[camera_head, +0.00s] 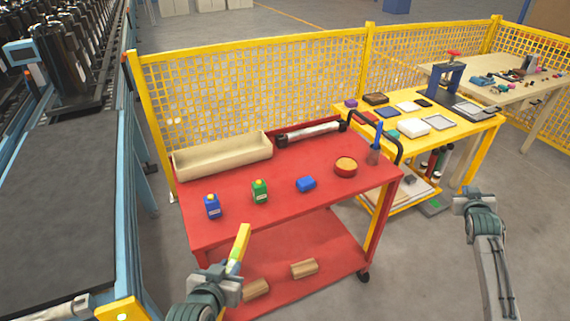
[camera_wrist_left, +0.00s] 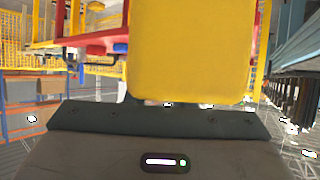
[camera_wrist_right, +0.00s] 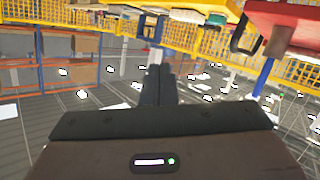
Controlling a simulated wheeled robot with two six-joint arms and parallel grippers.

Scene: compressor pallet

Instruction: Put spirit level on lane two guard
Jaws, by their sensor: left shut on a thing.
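The spirit level (camera_head: 240,246) is a yellow bar with a pale face, held tilted upward in front of the red cart. My left gripper (camera_head: 232,272) is shut on its lower end. In the left wrist view the yellow spirit level (camera_wrist_left: 190,50) fills the upper middle and hides the fingers. My right gripper (camera_head: 470,198) is empty, over open floor at the right; its dark fingers (camera_wrist_right: 158,75) are together. A yellow mesh guard fence (camera_head: 250,90) stands behind the cart. A yellow guard part (camera_head: 122,309) shows at the bottom left; I cannot tell which guard is lane two.
The red cart (camera_head: 230,228) carries a beige tray (camera_head: 222,157), a blue bottle (camera_head: 212,206), a green bottle (camera_head: 260,191), a blue item (camera_head: 306,184) and a round tub (camera_head: 346,167). A dark conveyor (camera_head: 55,200) runs along the left. A yellow table (camera_head: 465,137) stands right.

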